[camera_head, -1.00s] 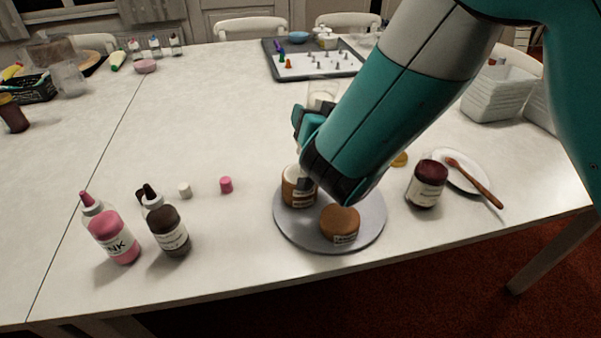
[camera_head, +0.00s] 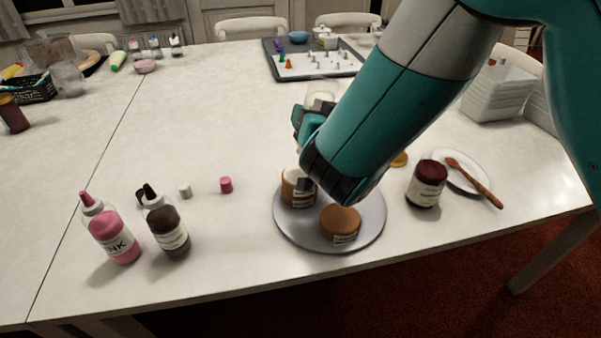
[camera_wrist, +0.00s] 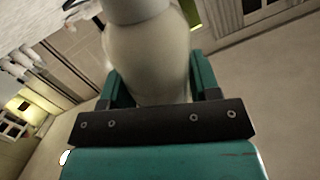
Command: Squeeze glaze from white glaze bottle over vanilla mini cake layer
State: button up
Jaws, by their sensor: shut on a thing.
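The white glaze bottle (camera_wrist: 150,55) fills the middle of the wrist view, between the teal fingers of my gripper (camera_wrist: 162,85), which is shut on it. In the head view one end of the bottle (camera_head: 321,91) shows above my gripper (camera_head: 308,122); the rest is hidden behind my arm. A round brown cake layer with a pale top (camera_head: 292,188), likely the vanilla one, stands at the back left of the grey turntable (camera_head: 293,232), below my gripper. My wrist partly covers it. I cannot see the nozzle or any glaze stream.
A second brown cake layer (camera_head: 340,224) sits at the turntable's front. A dark red jar (camera_head: 427,184) and a plate with a spatula (camera_head: 473,182) are to the right. Pink (camera_head: 112,234) and brown (camera_head: 168,229) bottles stand left, near white (camera_head: 185,191) and pink (camera_head: 226,185) caps.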

aim_at(317, 83)
notch_tip(317, 83, up, 7)
jog(key=p, duration=0.4)
dwell(0.4)
